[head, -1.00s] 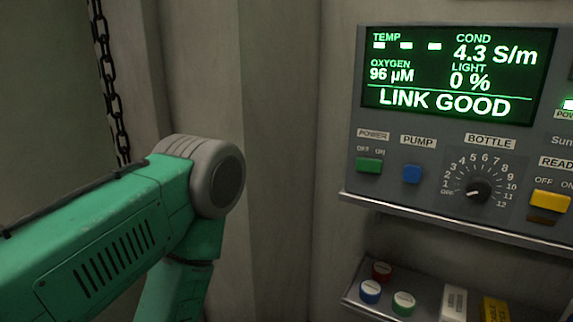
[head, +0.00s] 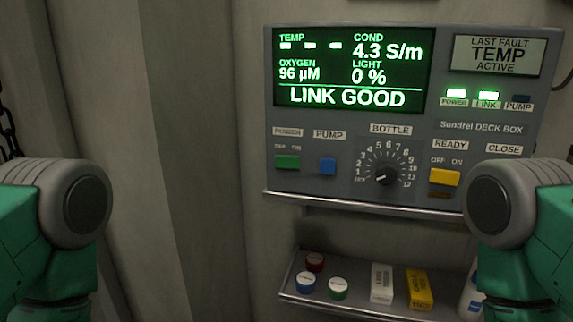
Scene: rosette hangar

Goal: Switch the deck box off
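The grey deck box (head: 230,0) is not pointed well by its edge, so I mark its face: the panel (head: 350,125) hangs on the wall in the head view. Its lit screen (head: 352,70) reads LINK GOOD, with OXYGEN 96 µM, COND 4.3 S/m and LIGHT 0 %. The green POWER switch (head: 287,162) is at the lower left, under OFF and ON marks. The POWER lamp (head: 456,94) and LINK lamp (head: 488,95) glow green; the PUMP lamp (head: 518,99) is dark. Only green and grey arm parts show at both sides. Neither gripper shows.
A blue PUMP button (head: 328,167), BOTTLE dial (head: 387,174) and yellow READY switch (head: 445,177) sit beside the POWER switch. My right arm hides the panel's lower right. A shelf (head: 290,284) below holds several caps and small boxes. A chain (head: 8,125) hangs at far left.

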